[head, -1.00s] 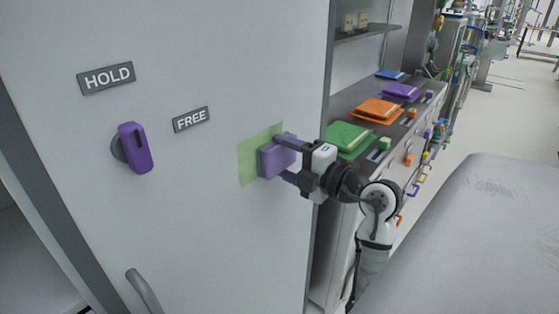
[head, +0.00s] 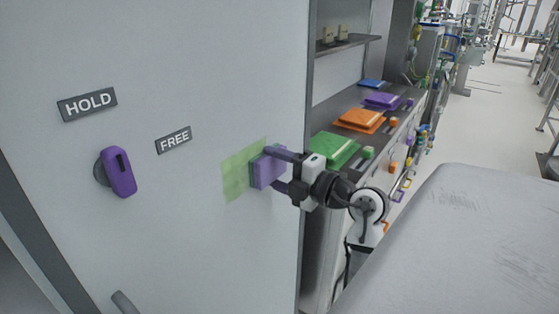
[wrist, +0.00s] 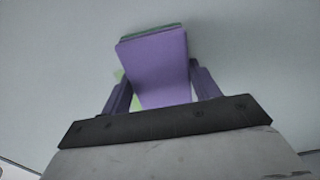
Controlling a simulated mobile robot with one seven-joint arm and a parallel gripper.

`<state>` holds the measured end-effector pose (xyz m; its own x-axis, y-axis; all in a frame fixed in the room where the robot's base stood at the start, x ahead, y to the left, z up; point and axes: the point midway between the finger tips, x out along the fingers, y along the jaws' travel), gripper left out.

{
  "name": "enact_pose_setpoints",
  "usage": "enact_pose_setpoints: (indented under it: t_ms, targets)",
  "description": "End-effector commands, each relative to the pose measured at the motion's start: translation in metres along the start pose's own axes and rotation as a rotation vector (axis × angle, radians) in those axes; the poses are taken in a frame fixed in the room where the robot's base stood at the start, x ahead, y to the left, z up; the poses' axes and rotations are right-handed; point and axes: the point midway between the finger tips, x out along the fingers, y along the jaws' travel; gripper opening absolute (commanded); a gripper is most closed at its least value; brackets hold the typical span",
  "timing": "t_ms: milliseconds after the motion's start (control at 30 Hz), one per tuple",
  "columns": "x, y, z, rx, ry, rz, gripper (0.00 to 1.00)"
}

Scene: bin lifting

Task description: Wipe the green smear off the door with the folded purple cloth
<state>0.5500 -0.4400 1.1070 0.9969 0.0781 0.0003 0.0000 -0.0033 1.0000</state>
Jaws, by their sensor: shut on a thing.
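The green smear (head: 237,176) is a pale translucent patch on the grey door (head: 225,75), right of the FREE label. The folded purple cloth (head: 268,169) is over the right part of the smear, at or very close to the door face. My gripper (head: 275,170) is shut on the cloth, one finger above and one below it. In the wrist view the cloth (wrist: 155,65) sits between my fingers with a green layer at its far edge. A sliver of smear (wrist: 119,74) shows at its left. The smear behind the cloth is hidden.
A purple knob (head: 120,172) and the labels HOLD (head: 88,104) and FREE (head: 173,140) are on the door at left. A door handle (head: 124,303) is at the bottom. Right of the door, a counter holds green (head: 334,147), orange (head: 361,119) and purple (head: 383,100) stacks.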

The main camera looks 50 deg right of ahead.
Motion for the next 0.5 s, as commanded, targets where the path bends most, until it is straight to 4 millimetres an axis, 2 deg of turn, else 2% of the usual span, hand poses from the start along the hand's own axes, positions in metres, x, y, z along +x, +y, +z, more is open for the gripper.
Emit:
enact_pose_setpoints:
  t_ms: [133, 500]
  targets:
    - [0.000, 0.000, -0.014, -0.002, 0.004, -0.001, 0.43]
    - [0.000, 0.000, -0.032, -0.002, 0.003, -0.001, 0.43]
